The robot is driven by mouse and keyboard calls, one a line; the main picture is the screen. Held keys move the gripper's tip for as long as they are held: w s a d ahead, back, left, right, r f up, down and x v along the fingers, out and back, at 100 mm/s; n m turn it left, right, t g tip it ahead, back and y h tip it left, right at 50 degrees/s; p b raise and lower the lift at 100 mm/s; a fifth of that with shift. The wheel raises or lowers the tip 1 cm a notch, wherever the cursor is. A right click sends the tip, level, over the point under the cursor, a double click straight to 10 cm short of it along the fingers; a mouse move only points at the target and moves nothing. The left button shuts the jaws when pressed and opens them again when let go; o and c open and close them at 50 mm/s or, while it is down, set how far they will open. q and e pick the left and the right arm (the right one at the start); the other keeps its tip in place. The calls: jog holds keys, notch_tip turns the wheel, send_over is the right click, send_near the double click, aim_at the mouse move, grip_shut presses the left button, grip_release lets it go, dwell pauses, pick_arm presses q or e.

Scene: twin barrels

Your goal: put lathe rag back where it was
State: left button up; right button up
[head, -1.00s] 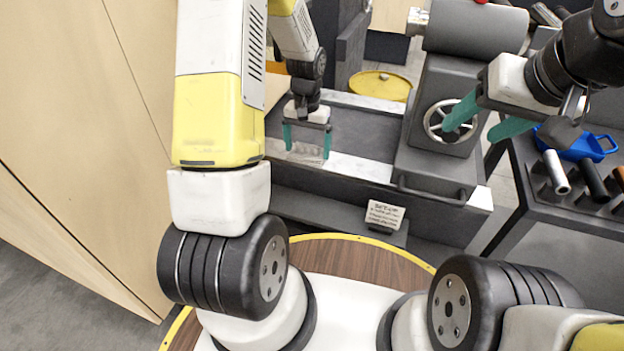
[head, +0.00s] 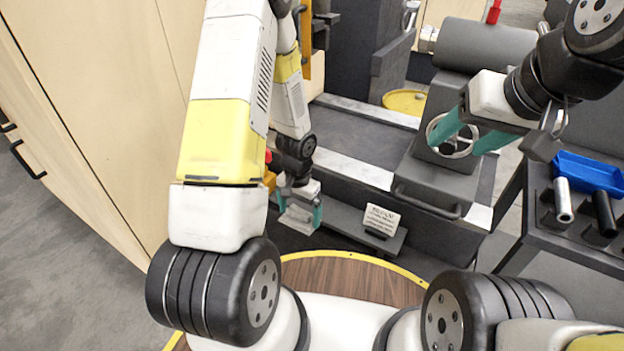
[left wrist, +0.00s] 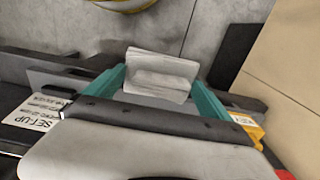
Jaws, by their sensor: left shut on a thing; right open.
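The lathe rag (head: 297,216) is a pale grey folded cloth. My left gripper (head: 298,212) is shut on it and holds it low in front of the lathe bed, left of the set-up card. In the left wrist view the rag (left wrist: 160,75) sits between the two green fingers, with concrete floor beyond it. My right gripper (head: 465,140) is open and empty, in front of the lathe's handwheel (head: 452,136). The lathe bed (head: 350,170) lies behind my left gripper.
A set-up card (head: 381,221) stands on a dark ledge along the lathe's front. A tool cart (head: 575,240) with a blue tray (head: 590,172) is at right. A tall wooden panel (head: 90,110) closes the left side. A yellow round lid (head: 405,101) lies behind the lathe.

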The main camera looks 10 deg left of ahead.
pick_arm(q)
send_over(304, 206)
jog(key=shift+s+f, duration=0.1)
jog(key=shift+f, duration=2.1)
jog(key=shift+f, duration=0.1)
jog(key=o, duration=1)
jog(key=shift+c, duration=0.2)
